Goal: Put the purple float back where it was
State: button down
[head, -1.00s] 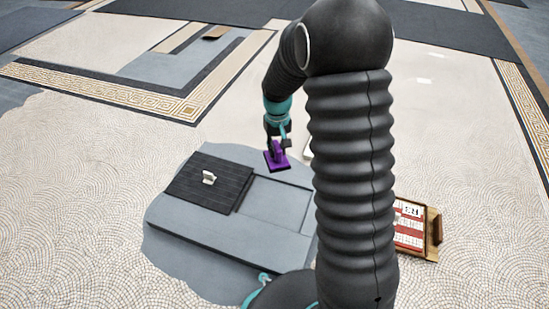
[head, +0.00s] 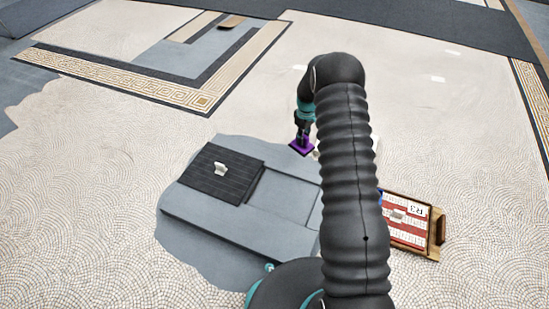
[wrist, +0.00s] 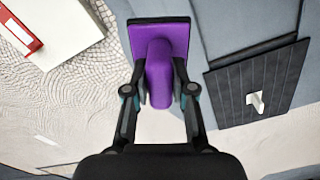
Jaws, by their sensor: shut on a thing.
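The purple float (head: 302,150) hangs under my gripper (head: 303,128), above the far right edge of the grey bare patch in the head view. In the wrist view the float (wrist: 172,38) shows a purple handle and a flat plate with a dark rim. My gripper (wrist: 160,80) is shut on the handle, with one finger on each side. The float looks clear of the floor in the head view. My arm covers part of the area to its right.
A dark ribbed panel (head: 205,185) with a white handle lies on the grey patch (head: 180,240), left of a shallow rectangular recess (head: 282,197). A red-and-white tray (head: 405,238) with a wooden edge stands right of my arm. Pale mosaic floor lies open beyond.

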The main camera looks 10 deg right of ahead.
jog(key=shift+w+a+f, duration=0.2)
jog(key=shift+f, duration=0.1)
jog(key=shift+w+a+f+b, duration=0.25)
jog(key=shift+w+a+f, duration=0.55)
jog(key=shift+a+f, duration=0.9)
jog(key=shift+w+a+f+b, duration=0.3)
jog(key=shift+w+a+f, duration=0.5)
jog(key=shift+a+f, duration=0.9)
jog(key=shift+w+a+f+b, duration=0.25)
jog(key=shift+w+a+f, duration=0.55)
jog(key=shift+a+f, duration=0.9)
jog(key=shift+d+f, duration=0.15)
jog(key=shift+f, duration=0.2)
jog(key=c, duration=1)
grip_release()
jog(key=shift+o, duration=0.2)
